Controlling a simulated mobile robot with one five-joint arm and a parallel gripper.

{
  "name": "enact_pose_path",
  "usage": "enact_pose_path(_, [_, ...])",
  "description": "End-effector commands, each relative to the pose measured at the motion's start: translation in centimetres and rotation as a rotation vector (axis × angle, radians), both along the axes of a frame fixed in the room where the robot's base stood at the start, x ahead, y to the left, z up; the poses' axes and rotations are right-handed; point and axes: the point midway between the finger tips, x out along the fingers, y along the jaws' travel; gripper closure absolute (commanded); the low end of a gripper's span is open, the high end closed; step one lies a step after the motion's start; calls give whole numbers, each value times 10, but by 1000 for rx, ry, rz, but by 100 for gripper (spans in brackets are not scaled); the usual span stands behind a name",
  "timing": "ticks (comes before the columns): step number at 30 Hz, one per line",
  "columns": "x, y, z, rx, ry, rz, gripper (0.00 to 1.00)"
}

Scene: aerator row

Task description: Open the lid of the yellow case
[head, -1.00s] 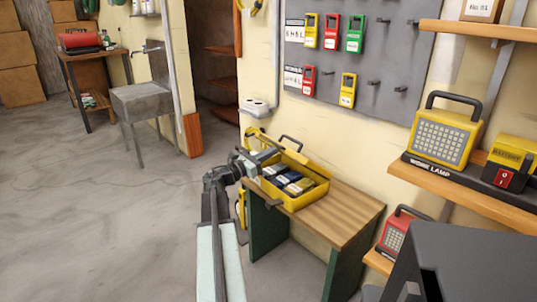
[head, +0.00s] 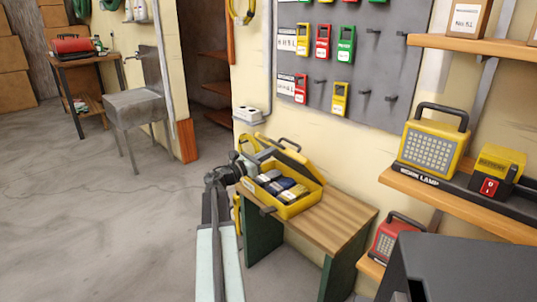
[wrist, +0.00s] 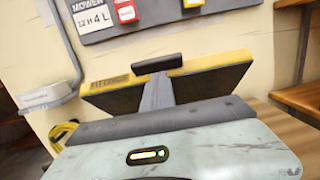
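The yellow case (head: 290,210) stands on the small wooden table, with several dark, blue and yellow items inside. Its lid (head: 308,168) is raised at the back, tilted up toward the wall, with a black handle (head: 289,144) on it. My gripper (head: 266,154) is at the left end of the case, by the raised lid. In the wrist view, the lid (wrist: 213,82) shows a dark face, a yellow edge marked FITTINGS and the handle (wrist: 157,64). My gripper's fingers (wrist: 159,80) appear as one narrow grey bar in front of it, with no gap visible. Contact with the lid is unclear.
The table (head: 335,215) has bare wood right of the case. A pegboard (head: 350,60) with coloured tags hangs above. A shelf (head: 455,205) with a work lamp (head: 430,150) juts out at right. A white wall box (head: 247,115) is behind my gripper. Floor at left is clear.

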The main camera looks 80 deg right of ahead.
Motion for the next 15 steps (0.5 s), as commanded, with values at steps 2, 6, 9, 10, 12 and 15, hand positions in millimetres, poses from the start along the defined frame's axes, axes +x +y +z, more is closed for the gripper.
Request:
enact_pose_path(2, [-4, -6, 7, 1, -1, -1, 100])
enact_pose_path(6, [-10, -14, 15, 1, -1, -2, 100])
enact_pose_path(9, [-13, -17, 17, 1, -1, -1, 100])
enact_pose_path(10, [-13, -18, 16, 1, -1, -1, 100])
enact_pose_path(12, [-13, -17, 15, 1, -1, 0, 100])
enact_pose_path(15, [-13, -17, 15, 1, -1, 0, 100])
